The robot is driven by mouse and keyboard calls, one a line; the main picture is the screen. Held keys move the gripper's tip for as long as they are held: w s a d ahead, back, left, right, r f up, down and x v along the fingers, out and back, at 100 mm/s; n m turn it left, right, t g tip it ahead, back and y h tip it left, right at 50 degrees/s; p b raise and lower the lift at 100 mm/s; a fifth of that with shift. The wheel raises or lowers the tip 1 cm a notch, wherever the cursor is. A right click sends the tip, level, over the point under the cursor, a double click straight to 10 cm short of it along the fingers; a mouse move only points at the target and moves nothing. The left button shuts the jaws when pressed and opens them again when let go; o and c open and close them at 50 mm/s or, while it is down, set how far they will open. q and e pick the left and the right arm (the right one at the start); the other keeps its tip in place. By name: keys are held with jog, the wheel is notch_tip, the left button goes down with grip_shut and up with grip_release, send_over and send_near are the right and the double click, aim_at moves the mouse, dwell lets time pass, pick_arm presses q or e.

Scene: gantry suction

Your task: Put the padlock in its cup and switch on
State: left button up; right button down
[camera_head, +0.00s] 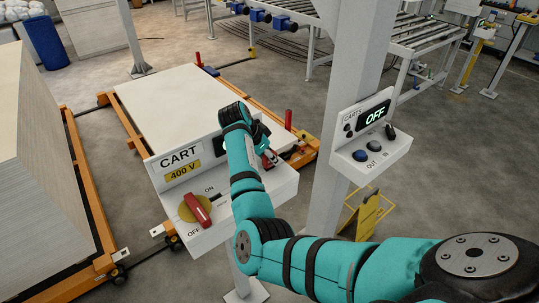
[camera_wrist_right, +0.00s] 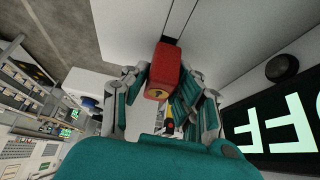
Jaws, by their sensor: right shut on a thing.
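The red padlock (camera_wrist_right: 164,75), with a keyhole in its near end, is between the fingers of my right gripper (camera_wrist_right: 163,88) in the wrist view. The gripper is shut on it, close to a white panel face; I cannot tell if the padlock touches the panel. In the head view my right gripper (camera_head: 268,157) is at the right part of the CART 400 V box (camera_head: 265,192), mostly hidden by my arm. The red switch handle (camera_head: 200,211) sits on a yellow disc, its lower end near OFF. I cannot make out the cup. My left gripper is not in view.
The CARTS box (camera_head: 345,148) on a grey post (camera_head: 345,90) reads OFF and stands right of my arm. A cart with a pale stack (camera_head: 170,100) is behind the CART box. Another tall stack (camera_head: 35,170) stands at left. A yellow stand (camera_head: 368,213) is by the post.

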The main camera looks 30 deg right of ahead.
jog(key=shift+f, duration=0.4)
jog(key=c, duration=1)
grip_release()
jog(key=v, duration=1.2)
jog(key=shift+c, duration=0.4)
